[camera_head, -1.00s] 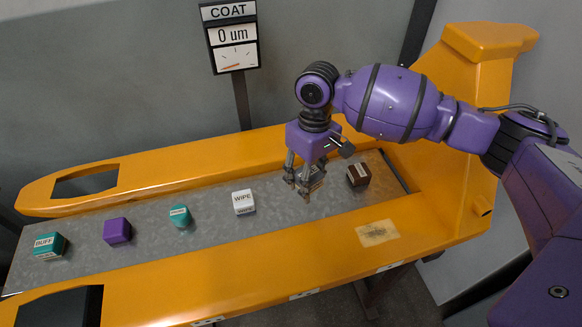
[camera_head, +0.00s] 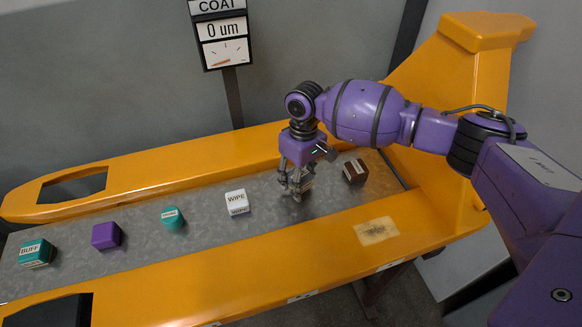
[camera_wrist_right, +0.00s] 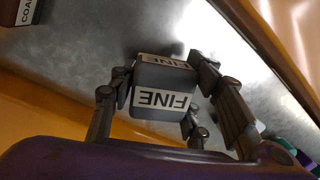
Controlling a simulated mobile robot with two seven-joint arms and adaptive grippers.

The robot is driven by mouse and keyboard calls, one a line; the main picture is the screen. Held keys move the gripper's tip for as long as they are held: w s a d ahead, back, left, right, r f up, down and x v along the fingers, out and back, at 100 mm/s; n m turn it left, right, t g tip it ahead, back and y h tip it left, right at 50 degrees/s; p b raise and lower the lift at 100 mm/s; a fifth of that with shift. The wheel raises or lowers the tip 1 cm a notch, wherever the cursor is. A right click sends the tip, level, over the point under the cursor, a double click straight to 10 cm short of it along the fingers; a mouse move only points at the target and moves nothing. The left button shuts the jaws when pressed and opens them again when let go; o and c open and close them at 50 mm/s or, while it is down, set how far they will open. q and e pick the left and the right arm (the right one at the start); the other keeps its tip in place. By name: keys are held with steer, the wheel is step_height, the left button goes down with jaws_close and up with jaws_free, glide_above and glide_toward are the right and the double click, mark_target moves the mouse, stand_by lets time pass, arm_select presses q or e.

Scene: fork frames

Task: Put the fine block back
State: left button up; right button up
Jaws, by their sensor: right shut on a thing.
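The fine block is a small grey block with white FINE labels. It shows clearly in the right wrist view (camera_wrist_right: 163,100), between the fingers of my right gripper (camera_wrist_right: 170,95). In the head view my right gripper (camera_head: 298,184) points down over the grey metal strip (camera_head: 265,228), between the white WIPE block and the brown block. It is shut on the fine block, which the fingers mostly hide there. The block is at or close to the strip; I cannot tell whether it touches. My left gripper is not in view.
Along the strip stand a teal BUFF block (camera_head: 37,253), a purple block (camera_head: 106,236), a teal rounded block (camera_head: 172,217), the white WIPE block (camera_head: 237,203) and the brown block (camera_head: 355,171). Yellow rails (camera_head: 180,170) flank it. A COAT gauge (camera_head: 222,40) reading 0 um stands behind.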

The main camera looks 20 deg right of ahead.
steer(key=shift+f, duration=0.1)
steer(key=shift+f, duration=0.5)
steer(key=o, duration=1.6)
steer(key=r, duration=0.4)
steer(key=w+r, duration=0.1)
steer(key=r, duration=0.8)
steer(key=shift+w+d+p, duration=0.15)
steer(key=shift+d+p, duration=0.15)
steer(key=shift+p, duration=0.05)
